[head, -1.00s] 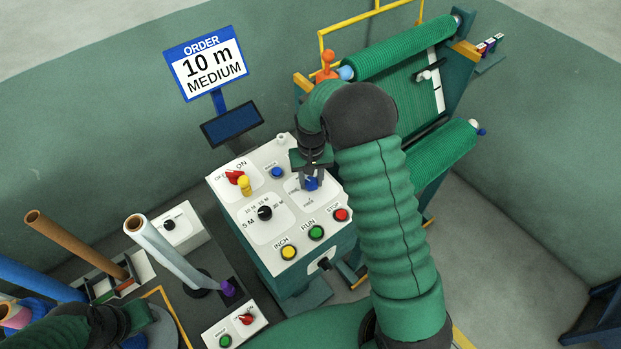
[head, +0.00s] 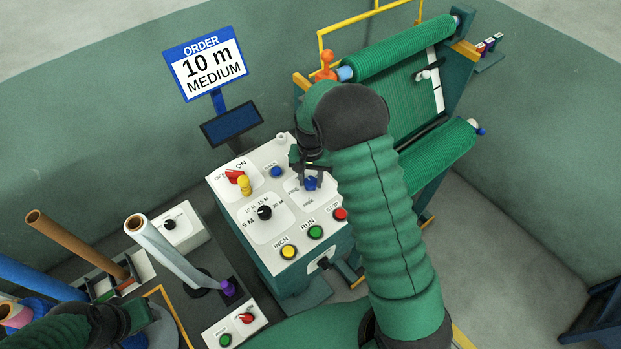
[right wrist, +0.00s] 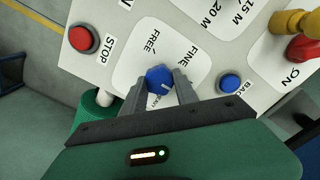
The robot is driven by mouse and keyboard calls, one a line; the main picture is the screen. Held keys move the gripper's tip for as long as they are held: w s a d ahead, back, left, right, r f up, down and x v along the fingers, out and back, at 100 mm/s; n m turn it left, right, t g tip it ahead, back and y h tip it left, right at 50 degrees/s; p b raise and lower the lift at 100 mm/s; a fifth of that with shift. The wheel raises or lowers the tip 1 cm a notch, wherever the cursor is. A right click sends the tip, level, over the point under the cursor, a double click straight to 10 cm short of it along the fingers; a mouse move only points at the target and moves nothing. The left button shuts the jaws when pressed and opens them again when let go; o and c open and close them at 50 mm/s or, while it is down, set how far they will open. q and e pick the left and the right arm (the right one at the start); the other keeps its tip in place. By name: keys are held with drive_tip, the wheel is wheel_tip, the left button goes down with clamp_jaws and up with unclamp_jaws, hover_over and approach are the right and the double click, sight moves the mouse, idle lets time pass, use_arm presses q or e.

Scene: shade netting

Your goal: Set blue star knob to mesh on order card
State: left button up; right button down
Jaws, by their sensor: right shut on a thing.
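The order card (head: 206,70) reads "10 m MEDIUM" in the head view. The blue star knob (head: 311,184) sits on the white control panel (head: 262,236). My right gripper (head: 313,177) points down at it and is shut on it. In the right wrist view, the knob (right wrist: 158,76) is between the fingertips of my right gripper (right wrist: 165,84). A white mark on the knob faces the lower side, toward a partly hidden label. The labels "FINE" and "FREE" show on the upper side. My left gripper (head: 138,322) is at the lower left, its fingers unclear.
A red stop button (head: 341,214), green run button (head: 316,232), yellow inch button (head: 288,252), black length knob (head: 265,212) and blue button (head: 276,172) surround the knob. A red switch with a yellow part (head: 243,184) is at left. Green mesh rolls (head: 405,50) stand behind.

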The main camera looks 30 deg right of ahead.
sight(311, 181)
drive_tip(key=c, duration=0.9)
unclamp_jaws()
drive_tip(key=shift+c, duration=0.2)
wheel_tip(311, 181, up, 17)
drive_tip(key=b, duration=0.3)
